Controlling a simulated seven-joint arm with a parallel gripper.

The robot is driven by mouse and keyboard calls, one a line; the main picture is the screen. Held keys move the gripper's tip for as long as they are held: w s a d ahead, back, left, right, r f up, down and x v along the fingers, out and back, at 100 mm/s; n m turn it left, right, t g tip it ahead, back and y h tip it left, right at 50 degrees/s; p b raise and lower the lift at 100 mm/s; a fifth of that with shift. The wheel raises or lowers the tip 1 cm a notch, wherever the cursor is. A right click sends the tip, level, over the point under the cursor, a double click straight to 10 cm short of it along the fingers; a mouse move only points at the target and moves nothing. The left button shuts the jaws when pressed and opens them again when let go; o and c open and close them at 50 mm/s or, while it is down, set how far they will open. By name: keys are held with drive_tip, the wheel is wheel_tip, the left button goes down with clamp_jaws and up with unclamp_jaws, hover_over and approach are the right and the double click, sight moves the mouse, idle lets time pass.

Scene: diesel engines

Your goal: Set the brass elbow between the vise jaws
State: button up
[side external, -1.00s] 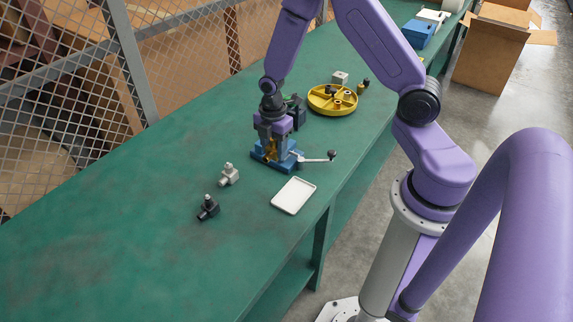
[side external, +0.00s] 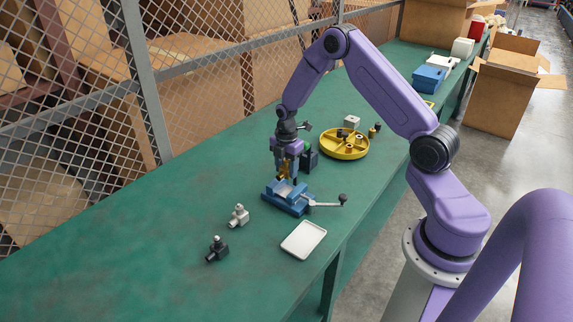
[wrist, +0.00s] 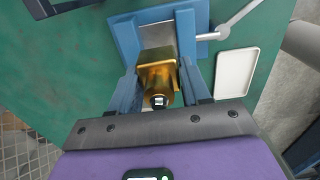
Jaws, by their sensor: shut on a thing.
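The brass elbow (wrist: 158,75) is held between the two fingers of my gripper (wrist: 158,92), which is shut on it. In the side view my gripper (side external: 287,176) points down above the blue vise (side external: 280,203), and the elbow (side external: 285,170) shows as a small gold patch between the fingers. The elbow appears raised over the back part of the vise. In the wrist view the blue vise (wrist: 127,36) has a grey metal bed between its jaws, and the elbow partly covers this gap. Contact between elbow and jaws cannot be told.
A grey fitting (side external: 238,216) and a black fitting (side external: 217,249) stand left of the vise. A white tray (side external: 304,240) lies in front. The vise handle (side external: 328,204) sticks out right. A yellow divided tray (side external: 344,154) and a dark device (side external: 311,160) are behind.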

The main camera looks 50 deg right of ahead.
hover_over(287, 193)
drive_tip(key=shift+w+d+f, duration=0.1)
drive_tip(key=shift+w+f, duration=0.05)
drive_tip(key=shift+f, duration=3.9)
drive_tip(key=o, duration=1.3)
drive_tip(key=shift+c, duration=1.3)
drive_tip(key=shift+r, duration=1.55)
drive_tip(key=shift+o, duration=0.5)
drive_tip(key=shift+r, duration=2.4)
